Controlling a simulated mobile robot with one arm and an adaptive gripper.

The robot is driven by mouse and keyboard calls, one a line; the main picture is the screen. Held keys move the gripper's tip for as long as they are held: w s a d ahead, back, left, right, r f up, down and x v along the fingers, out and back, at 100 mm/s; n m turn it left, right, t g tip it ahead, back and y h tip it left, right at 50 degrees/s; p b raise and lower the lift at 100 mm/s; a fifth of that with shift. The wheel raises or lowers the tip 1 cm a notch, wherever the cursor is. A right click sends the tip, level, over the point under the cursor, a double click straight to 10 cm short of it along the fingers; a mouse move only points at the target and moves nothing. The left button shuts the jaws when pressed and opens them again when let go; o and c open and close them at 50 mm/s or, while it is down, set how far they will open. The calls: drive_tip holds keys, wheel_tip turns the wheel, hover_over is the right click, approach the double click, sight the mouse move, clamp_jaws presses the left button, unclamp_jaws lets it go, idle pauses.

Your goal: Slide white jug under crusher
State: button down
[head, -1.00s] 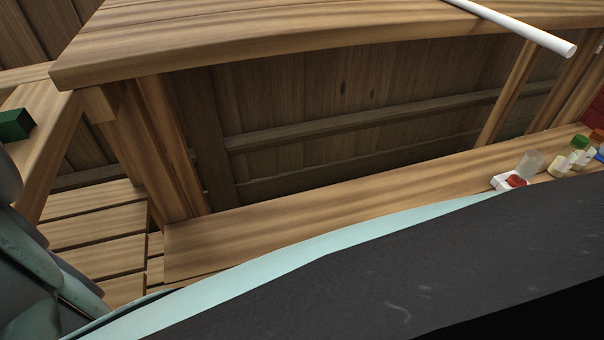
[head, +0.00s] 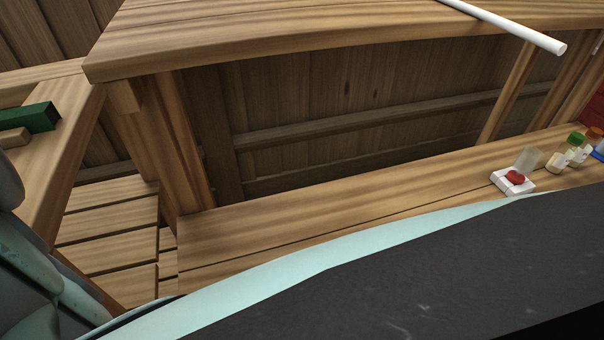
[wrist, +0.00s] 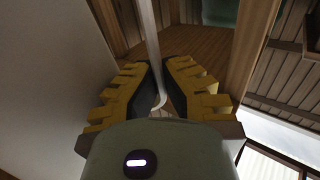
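My gripper (wrist: 161,78) shows in the wrist view, with yellow ridged fingers and dark pads close together. A thin, pale, strip-like piece (wrist: 149,35) runs between the pads and curves into a small hook at its lower end. The fingers look closed on it; I cannot tell whether it is part of the white jug. No whole jug can be made out in either view. No crusher can be made out. The head view does not show my gripper.
A wooden counter (head: 300,45) with a white rod (head: 515,30) stands above a lower shelf (head: 330,215). On the shelf are a small white box with red contents (head: 513,182) and small jars (head: 568,153). A green block (head: 33,118) lies on a ledge at left.

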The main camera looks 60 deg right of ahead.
drive_tip(key=shift+a, duration=0.4)
drive_tip(key=c, duration=1.6)
unclamp_jaws()
drive_tip(key=shift+d, duration=0.3)
drive_tip(key=o, duration=0.5)
drive_tip(key=shift+a, duration=0.1)
drive_tip(key=shift+o, duration=0.2)
drive_tip(key=v, duration=1.2)
